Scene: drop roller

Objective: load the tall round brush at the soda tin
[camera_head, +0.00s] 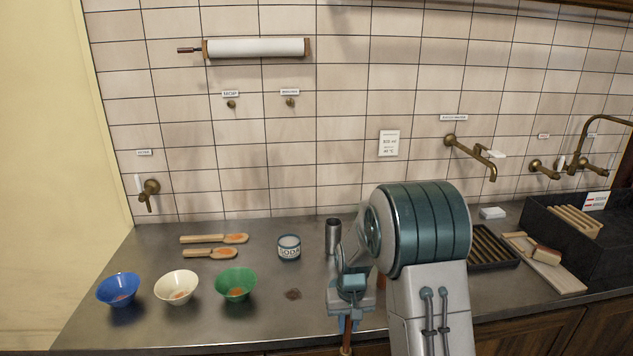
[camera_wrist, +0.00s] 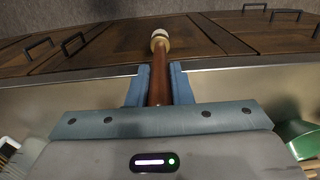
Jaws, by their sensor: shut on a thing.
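The soda tin (camera_head: 289,247) stands on the counter, a short white and grey tin with a SODA label. My gripper (camera_head: 348,313) is to its right and nearer the front edge. It is shut on the wooden handle of the brush (camera_head: 346,341). In the wrist view the fingers (camera_wrist: 159,88) press the brown handle (camera_wrist: 159,75) from both sides. A pale rounded end (camera_wrist: 160,37) shows beyond them, over the cabinet fronts. The brush is apart from the tin. Its lower part is cut off in the head view.
Blue (camera_head: 119,290), white (camera_head: 177,287) and green (camera_head: 235,285) bowls stand front left. Two wooden spoons (camera_head: 205,252) lie behind them. A dark metal cup (camera_head: 333,236) stands right of the tin. A dark sink (camera_head: 606,247) is far right.

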